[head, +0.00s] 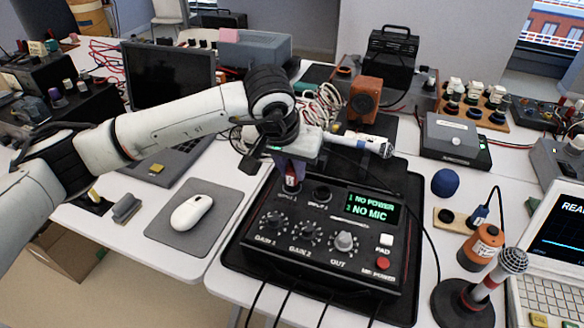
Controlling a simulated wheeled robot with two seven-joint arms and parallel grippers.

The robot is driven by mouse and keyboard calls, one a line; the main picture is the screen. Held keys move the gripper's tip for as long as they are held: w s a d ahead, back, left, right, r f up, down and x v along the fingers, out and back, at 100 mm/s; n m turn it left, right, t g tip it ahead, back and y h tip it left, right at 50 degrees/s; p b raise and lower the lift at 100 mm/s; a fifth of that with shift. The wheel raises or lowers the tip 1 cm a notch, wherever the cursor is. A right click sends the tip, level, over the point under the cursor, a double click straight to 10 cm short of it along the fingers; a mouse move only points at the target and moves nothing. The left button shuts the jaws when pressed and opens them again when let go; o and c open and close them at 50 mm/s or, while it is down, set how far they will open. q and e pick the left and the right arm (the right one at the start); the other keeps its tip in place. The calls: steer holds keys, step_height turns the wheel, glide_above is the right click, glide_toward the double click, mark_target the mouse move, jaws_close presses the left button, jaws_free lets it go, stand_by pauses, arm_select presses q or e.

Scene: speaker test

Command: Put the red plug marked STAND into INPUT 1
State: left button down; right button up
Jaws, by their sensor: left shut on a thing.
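My left gripper (291,168) reaches in from the left and points down over the back left of a black audio box (330,240). The box's green display (371,206) reads "1 NO POWER" and "2 NO MIC". My right gripper is not in view.
The box stands on a black tray (404,300). A microphone on a round stand (464,304) and an orange container (481,247) are to the right. A mouse (191,212) and laptop (168,75) are left. Cables run off the front.

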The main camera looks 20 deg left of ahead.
arm_select(q)
steer(key=c, duration=1.5)
jaws_free()
steer(key=shift+c, duration=0.2)
